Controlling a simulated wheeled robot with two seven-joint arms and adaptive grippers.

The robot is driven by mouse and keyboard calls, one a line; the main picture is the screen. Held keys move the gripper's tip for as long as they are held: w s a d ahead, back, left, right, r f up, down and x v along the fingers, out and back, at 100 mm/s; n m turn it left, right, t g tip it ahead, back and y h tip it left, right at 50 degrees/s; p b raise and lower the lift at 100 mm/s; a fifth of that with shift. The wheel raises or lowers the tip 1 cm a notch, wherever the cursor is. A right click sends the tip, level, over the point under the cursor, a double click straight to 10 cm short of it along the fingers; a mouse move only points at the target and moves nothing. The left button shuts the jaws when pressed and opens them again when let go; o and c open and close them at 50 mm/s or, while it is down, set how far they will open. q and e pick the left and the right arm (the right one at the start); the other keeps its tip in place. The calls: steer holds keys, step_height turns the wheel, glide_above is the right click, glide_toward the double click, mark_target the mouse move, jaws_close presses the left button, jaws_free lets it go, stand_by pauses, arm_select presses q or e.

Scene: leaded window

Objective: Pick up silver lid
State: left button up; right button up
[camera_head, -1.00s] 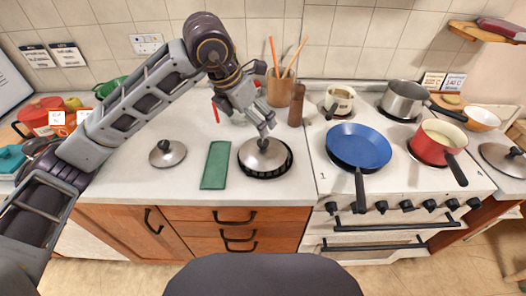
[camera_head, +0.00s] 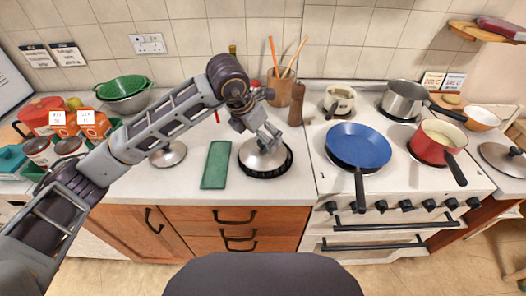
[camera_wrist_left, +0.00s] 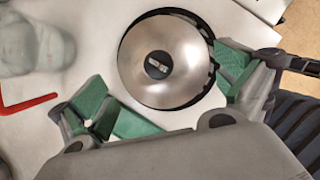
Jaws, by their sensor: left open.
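A silver lid (camera_head: 262,157) with a dark knob sits on a round black trivet (camera_head: 286,166) on the worktop, left of the stove. My left gripper (camera_head: 268,139) is open just above it, hiding part of its top. In the left wrist view the lid (camera_wrist_left: 150,85) lies between the spread fingers of the gripper (camera_wrist_left: 165,78), its dark knob near the middle. I cannot tell whether the fingers touch it. A second silver lid (camera_head: 170,156) lies farther left, partly behind my forearm. My right gripper is not in view.
A green cloth (camera_head: 216,165) lies beside the trivet. A blue pan (camera_head: 358,146) and other pots stand on the stove to the right. A wooden utensil pot (camera_head: 280,90) and a pepper mill (camera_head: 296,105) stand behind. Cans and a green colander (camera_head: 122,88) are at left.

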mark_target(263, 148)
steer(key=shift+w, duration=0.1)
arm_select(q)
steer(key=shift+w+d+f, duration=0.1)
steer(key=shift+f, duration=0.4)
steer(key=x, duration=0.2)
steer(key=shift+w+f+p, duration=0.15)
steer(key=shift+f+p, duration=0.15)
steer(key=shift+f, duration=0.05)
steer(key=shift+w+d+f, duration=0.2)
steer(key=shift+d+f, duration=0.05)
steer(key=shift+f, duration=0.4)
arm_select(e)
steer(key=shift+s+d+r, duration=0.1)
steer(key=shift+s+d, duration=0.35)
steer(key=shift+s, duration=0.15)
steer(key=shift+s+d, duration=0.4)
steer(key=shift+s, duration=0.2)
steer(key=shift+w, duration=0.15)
